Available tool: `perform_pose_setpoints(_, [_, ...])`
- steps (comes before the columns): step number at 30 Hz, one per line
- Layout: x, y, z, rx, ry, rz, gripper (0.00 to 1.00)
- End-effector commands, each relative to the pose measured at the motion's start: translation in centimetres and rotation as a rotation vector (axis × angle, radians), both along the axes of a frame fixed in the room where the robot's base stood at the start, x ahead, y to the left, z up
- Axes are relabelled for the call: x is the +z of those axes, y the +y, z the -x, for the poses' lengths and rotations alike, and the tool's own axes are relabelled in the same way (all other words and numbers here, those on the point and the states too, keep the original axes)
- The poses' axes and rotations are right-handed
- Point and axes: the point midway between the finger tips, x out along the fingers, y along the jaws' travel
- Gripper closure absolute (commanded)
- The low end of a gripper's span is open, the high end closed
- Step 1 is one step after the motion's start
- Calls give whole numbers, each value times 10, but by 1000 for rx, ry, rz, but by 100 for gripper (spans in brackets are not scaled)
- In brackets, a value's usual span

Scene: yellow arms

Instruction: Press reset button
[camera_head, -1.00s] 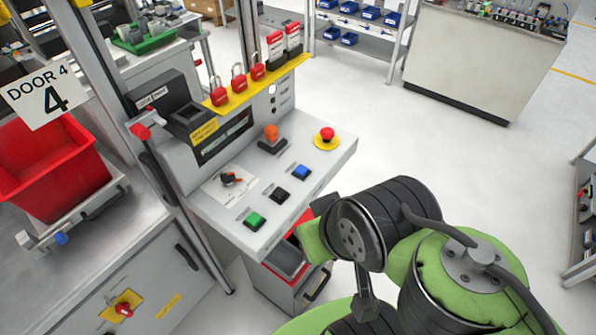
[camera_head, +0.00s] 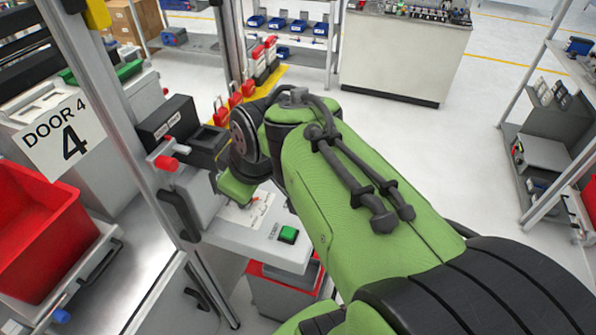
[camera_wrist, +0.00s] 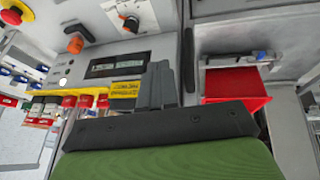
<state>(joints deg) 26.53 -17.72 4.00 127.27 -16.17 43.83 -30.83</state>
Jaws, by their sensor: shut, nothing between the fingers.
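The control panel (camera_head: 250,238) stands left of centre, largely hidden by my arm. A green push button (camera_head: 288,234) shows near its front edge; its label is too small to read. In the wrist view an orange button (camera_wrist: 75,43), a red button on a yellow ring (camera_wrist: 12,16) and a rotary switch (camera_wrist: 131,22) show on the panel. I cannot read which is marked reset, and the blue and black buttons are hidden. My gripper (camera_wrist: 158,72) is shut and empty in the wrist view, over the panel and apart from these controls. Its fingertips are hidden in the head view.
Red padlocks (camera_wrist: 83,101) hang on a yellow rail (camera_wrist: 125,88). A red bin (camera_head: 35,225) is at the left. The floor beyond is open.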

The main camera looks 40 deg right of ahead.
Motion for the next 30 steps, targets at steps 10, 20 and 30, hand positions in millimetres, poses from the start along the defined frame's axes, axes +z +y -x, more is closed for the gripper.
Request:
perform_pose_setpoints(10, [-40,-115,-72,271,-87,65,100])
perform_pose_setpoints(20, [-80,-233,-77,433,-272,160,100])
perform_pose_setpoints(30, [-91,-269,-69,473,-343,218,100])
